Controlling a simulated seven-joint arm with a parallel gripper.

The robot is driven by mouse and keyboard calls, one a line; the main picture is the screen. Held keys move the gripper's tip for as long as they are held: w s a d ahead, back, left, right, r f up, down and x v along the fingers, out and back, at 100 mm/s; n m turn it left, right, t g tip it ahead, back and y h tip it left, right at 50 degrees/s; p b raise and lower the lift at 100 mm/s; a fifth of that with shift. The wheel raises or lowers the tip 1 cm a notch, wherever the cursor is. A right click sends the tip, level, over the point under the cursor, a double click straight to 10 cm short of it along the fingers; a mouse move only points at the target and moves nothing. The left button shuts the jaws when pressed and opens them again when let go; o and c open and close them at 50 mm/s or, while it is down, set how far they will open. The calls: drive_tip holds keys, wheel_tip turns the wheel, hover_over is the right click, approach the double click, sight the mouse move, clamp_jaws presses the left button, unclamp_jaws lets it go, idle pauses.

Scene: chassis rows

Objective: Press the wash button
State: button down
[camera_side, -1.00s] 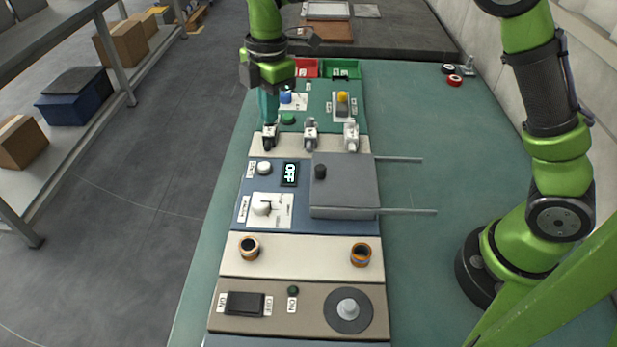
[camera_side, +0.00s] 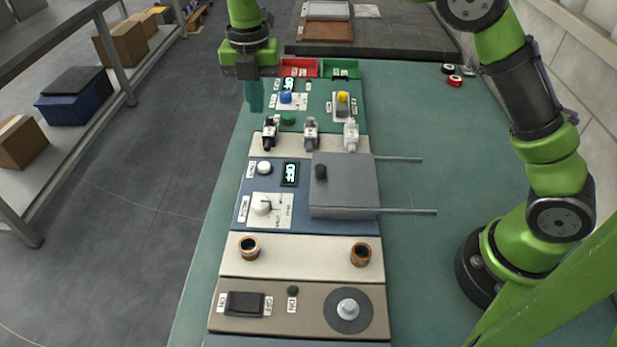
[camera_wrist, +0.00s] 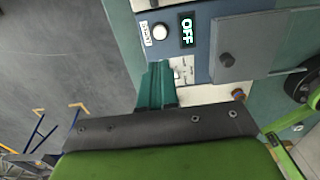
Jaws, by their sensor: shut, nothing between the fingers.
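A round white button (camera_side: 264,168) sits at the upper left of the blue panel, beside a small label too small to read surely. It also shows in the wrist view (camera_wrist: 160,31). A display (camera_side: 290,173) to its right reads OFF, also in the wrist view (camera_wrist: 187,29). My gripper (camera_side: 254,108) is shut and empty, teal fingers pointing down. In the side view it hangs above the left edge of the green panel, beyond the white button and apart from it. In the wrist view its fingertips (camera_wrist: 157,66) appear below the button and partly hide the dial plate.
A white dial (camera_side: 262,208) sits below the button. A grey sliding cover (camera_side: 344,188) with a black knob is to the right. Several toggles (camera_side: 311,133) stand between panels. The green panel holds a blue knob (camera_side: 286,97) and green button (camera_side: 289,120). Floor lies left.

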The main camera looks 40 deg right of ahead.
sight(265, 165)
wheel_tip(265, 165, down, 14)
drive_tip(key=shift+r, duration=0.1)
idle(0.4)
drive_tip(key=shift+s+f, duration=0.1)
drive_tip(key=shift+f, duration=1.1)
drive_tip(key=shift+r, duration=0.1)
wheel_tip(265, 165, up, 15)
drive_tip(key=shift+w, duration=0.3)
drive_tip(key=shift+a, duration=0.1)
